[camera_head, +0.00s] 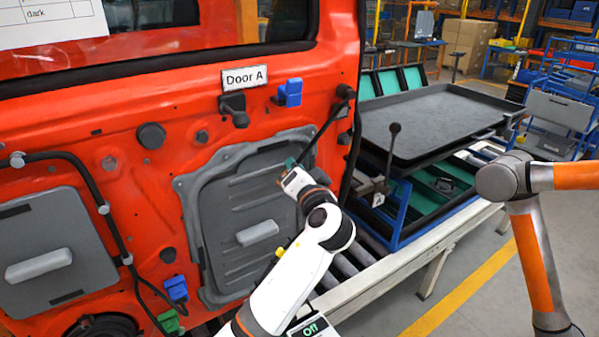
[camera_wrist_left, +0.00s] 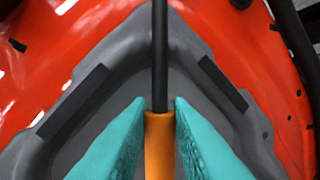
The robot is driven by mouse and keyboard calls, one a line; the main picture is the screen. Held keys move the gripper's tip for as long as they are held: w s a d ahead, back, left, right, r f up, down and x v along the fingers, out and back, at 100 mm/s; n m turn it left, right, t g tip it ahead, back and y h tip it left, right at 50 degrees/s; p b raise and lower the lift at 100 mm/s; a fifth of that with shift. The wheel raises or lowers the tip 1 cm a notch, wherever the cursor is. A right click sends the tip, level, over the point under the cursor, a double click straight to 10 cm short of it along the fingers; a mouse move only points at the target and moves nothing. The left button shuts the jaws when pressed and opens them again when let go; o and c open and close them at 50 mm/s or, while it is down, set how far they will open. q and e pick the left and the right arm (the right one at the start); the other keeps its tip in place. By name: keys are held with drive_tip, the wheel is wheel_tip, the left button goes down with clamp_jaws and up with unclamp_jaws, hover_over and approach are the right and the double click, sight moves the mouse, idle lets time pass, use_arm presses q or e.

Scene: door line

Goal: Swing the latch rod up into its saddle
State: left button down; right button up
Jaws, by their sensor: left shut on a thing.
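The latch rod (camera_head: 322,130) is a thin black bar on the red door. It slants down and left from a dark pivot (camera_head: 345,92) at the door's right edge. My left gripper (camera_head: 290,166) is at its lower end, in front of the grey panel. In the left wrist view the teal fingers (camera_wrist_left: 160,135) lie on both sides of the rod's orange grip (camera_wrist_left: 160,150), shut on it. The rod's black shaft (camera_wrist_left: 160,60) runs straight ahead. A black bracket (camera_head: 235,108), which looks like the saddle, sits under the "Door A" label. It is empty and apart from the rod.
A blue clip (camera_head: 290,92) sits between the bracket and the pivot. The grey panel (camera_head: 225,215) has a raised handle. A black tray (camera_head: 435,120) and an upright lever (camera_head: 391,150) stand right of the door. My right arm's links show at the right.

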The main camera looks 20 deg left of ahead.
use_arm(q)
drive_tip(key=s+a+r+m, duration=0.1)
drive_tip(key=r, duration=0.1)
drive_tip(key=s+r+m, duration=0.1)
drive_tip(key=r+m, duration=0.1)
drive_tip(key=r, duration=0.1)
drive_tip(key=s+a+r+m+g, duration=0.1)
drive_tip(key=r, duration=0.2)
drive_tip(key=shift+s+a+m+h, duration=0.3)
drive_tip(key=shift+a, duration=0.05)
drive_tip(key=shift+s+a+r+m+g, duration=0.15)
drive_tip(key=shift+r+m, duration=0.15)
drive_tip(key=shift+r, duration=0.3)
drive_tip(key=shift+s+r+m+g, duration=0.15)
drive_tip(key=shift+r+m, duration=0.15)
drive_tip(key=shift+r, duration=0.25)
drive_tip(key=shift+w, duration=0.1)
drive_tip(key=c, duration=1.3)
unclamp_jaws()
drive_tip(key=b+v, duration=0.5)
drive_tip(key=v, duration=0.7)
